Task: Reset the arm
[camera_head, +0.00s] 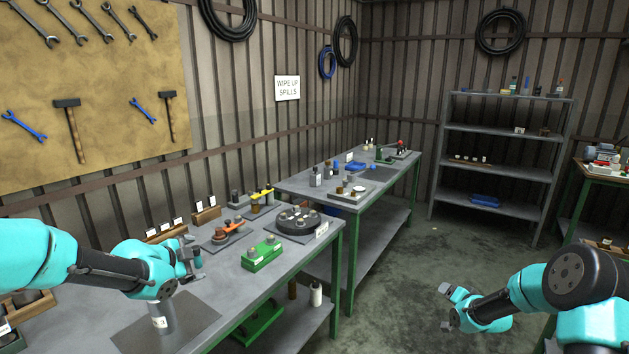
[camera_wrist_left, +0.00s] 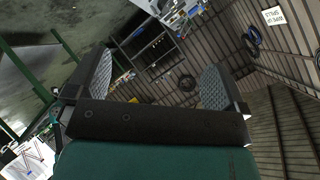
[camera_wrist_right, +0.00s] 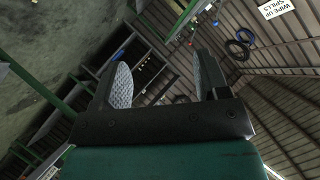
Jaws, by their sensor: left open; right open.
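My left gripper (camera_head: 188,258) is over the left part of the near workbench, beside the tools there. In the left wrist view its two padded fingers (camera_wrist_left: 155,85) are spread apart with nothing between them. My right gripper (camera_head: 447,307) is at the lower right, over the open floor and away from the benches. In the right wrist view its fingers (camera_wrist_right: 160,85) are also apart and empty. A grey cylinder (camera_head: 162,318) stands on a dark mat below the left arm, partly hidden by it.
The near workbench (camera_head: 285,290) holds a green block with knobs (camera_head: 262,254), a round dark disc with pegs (camera_head: 298,221) and an orange-handled tool (camera_head: 228,229). A second bench (camera_head: 385,188) stands behind. A metal shelf (camera_head: 500,130) is at the back right. The floor between is clear.

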